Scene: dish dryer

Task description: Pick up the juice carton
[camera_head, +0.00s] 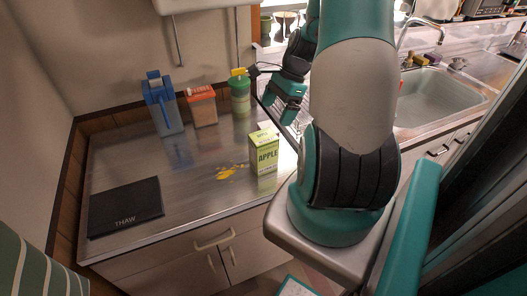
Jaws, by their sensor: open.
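The juice carton (264,152) is a small white and green box marked "APPLE". It stands upright on the steel counter (200,166), near its right front part. My gripper (279,114) is open, above and a little behind the carton in the picture, and apart from it as far as I can tell. Nothing shows between its fingers. The carton's front and left faces are in plain view; its far side is hidden.
A yellow spill (231,172) lies left of the carton. A blue jug (162,104), an orange container (202,106) and a green bottle with yellow top (239,92) stand behind. A black "THAW" tray (126,207) lies front left. A sink (440,97) is at right.

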